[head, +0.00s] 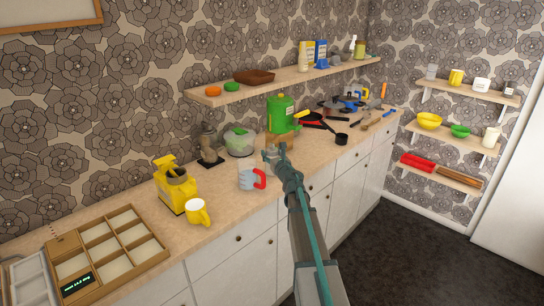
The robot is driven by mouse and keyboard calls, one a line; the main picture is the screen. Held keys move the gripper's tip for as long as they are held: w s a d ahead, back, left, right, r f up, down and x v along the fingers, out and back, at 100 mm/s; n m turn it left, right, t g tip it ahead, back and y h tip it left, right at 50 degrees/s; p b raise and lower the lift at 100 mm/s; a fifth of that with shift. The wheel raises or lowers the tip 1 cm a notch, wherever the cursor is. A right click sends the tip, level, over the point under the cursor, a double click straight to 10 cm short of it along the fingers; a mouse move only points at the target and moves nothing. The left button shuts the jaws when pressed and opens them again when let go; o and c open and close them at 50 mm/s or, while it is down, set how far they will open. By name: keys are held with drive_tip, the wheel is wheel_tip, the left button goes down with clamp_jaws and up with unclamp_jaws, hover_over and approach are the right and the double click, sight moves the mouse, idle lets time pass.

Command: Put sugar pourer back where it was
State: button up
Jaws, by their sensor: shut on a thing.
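My arm reaches in from the lower right, and my gripper (278,154) is over the counter in the middle of the head view. It is shut on a small greyish, glass-like vessel (269,158), which looks like the sugar pourer. The vessel appears upright and is partly hidden by my gripper. I cannot tell whether its base touches the counter.
A clear jug with a red handle (251,177) stands just in front. A green-lidded bowl (239,142) and a green canister (281,113) stand behind. A yellow mug (197,212), a yellow appliance (171,190) and a wooden compartment tray (61,244) are left. Pans crowd the right.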

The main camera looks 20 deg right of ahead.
drive_tip(key=shift+f, duration=0.2)
drive_tip(key=o, duration=1.4)
drive_tip(key=shift+r, duration=0.1)
drive_tip(key=shift+r, duration=0.1)
drive_tip(key=shift+s, duration=0.25)
drive_tip(key=s, duration=0.4)
drive_tip(key=s+b, duration=0.1)
drive_tip(key=s, duration=0.2)
drive_tip(key=s+a, duration=0.1)
drive_tip(key=s, duration=0.3)
drive_tip(key=shift+s, duration=0.3)
